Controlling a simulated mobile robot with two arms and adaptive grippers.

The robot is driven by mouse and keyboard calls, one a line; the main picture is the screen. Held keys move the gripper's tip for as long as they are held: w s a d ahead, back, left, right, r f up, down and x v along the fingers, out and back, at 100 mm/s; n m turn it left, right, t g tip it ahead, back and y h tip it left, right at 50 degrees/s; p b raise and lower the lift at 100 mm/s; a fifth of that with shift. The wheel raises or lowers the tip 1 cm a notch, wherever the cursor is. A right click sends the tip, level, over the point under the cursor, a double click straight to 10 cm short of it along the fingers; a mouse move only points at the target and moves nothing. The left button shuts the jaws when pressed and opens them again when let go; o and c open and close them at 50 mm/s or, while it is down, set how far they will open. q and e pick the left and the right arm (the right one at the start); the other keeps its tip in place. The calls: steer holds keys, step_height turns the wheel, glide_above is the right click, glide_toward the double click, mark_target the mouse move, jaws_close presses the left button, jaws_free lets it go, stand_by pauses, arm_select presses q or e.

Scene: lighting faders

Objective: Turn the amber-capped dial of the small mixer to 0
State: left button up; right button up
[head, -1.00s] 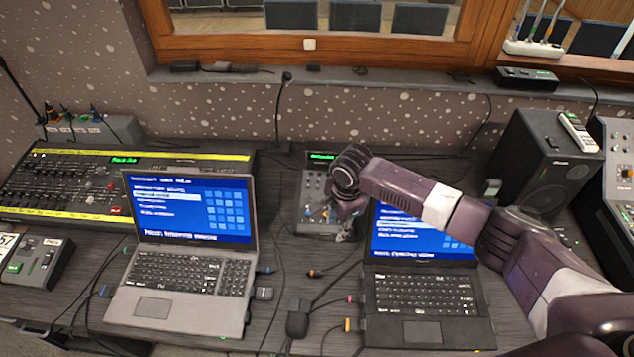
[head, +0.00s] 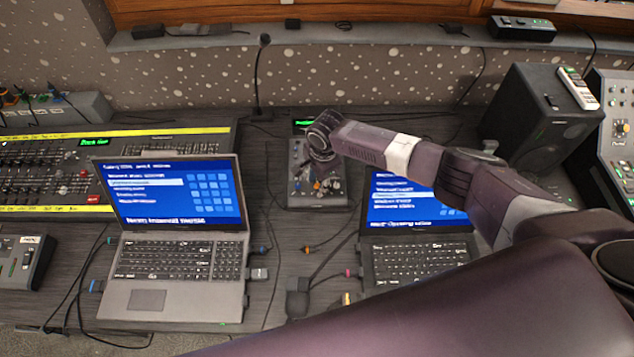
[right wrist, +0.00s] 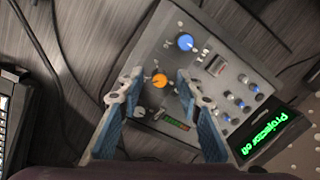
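The small mixer (head: 332,195) is a grey box on the desk between the two laptops. Its amber-capped dial (right wrist: 159,80) shows in the right wrist view, between and just beyond my fingers; its pointer is too small to read. A blue-capped dial (right wrist: 185,42) sits further up the panel. My right gripper (right wrist: 159,74) is open and empty, with blue-padded fingers either side of the amber dial, apparently not touching it. In the head view my right wrist covers part of the mixer. My left gripper is not in view.
A left laptop (head: 180,240) and a right laptop (head: 420,225) flank the mixer. A larger fader desk (head: 60,170) stands at left and a black speaker (head: 535,120) at right. Cables run across the desk.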

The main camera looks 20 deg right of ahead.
steer(key=shift+f, duration=0.3)
steer(key=shift+c, duration=1.8)
jaws_close()
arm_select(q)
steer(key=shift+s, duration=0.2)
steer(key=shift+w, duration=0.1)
